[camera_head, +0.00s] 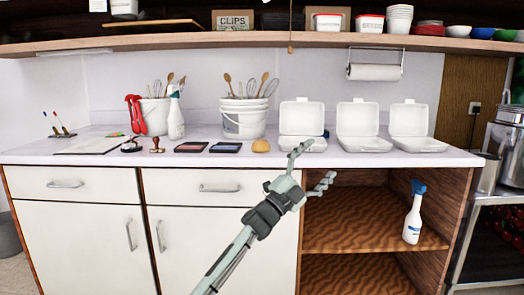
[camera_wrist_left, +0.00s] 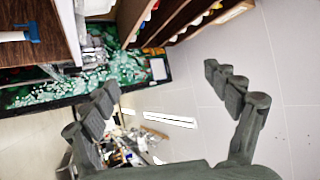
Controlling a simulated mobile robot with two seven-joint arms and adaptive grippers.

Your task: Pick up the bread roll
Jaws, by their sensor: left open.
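The bread roll (camera_head: 261,146) is small, round and golden brown. It lies on the white counter (camera_head: 455,157) near its front edge, between a dark stamp pad and the leftmost open white box. My left gripper (camera_head: 315,166) is open, in front of the counter edge, to the right of the roll and a little lower in the head view. Nothing shows between its fingers. In the left wrist view the open fingers (camera_wrist_left: 160,82) are spread wide, and the roll is not seen there. My right gripper is not in view.
Several open white boxes (camera_head: 362,144) stand right of the roll. Stamp pads (camera_head: 226,147) lie left of it. A white bucket of utensils (camera_head: 243,120) stands behind it. A spray bottle (camera_head: 413,218) stands on the open shelf below. A long shelf (camera_head: 200,42) overhangs the counter.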

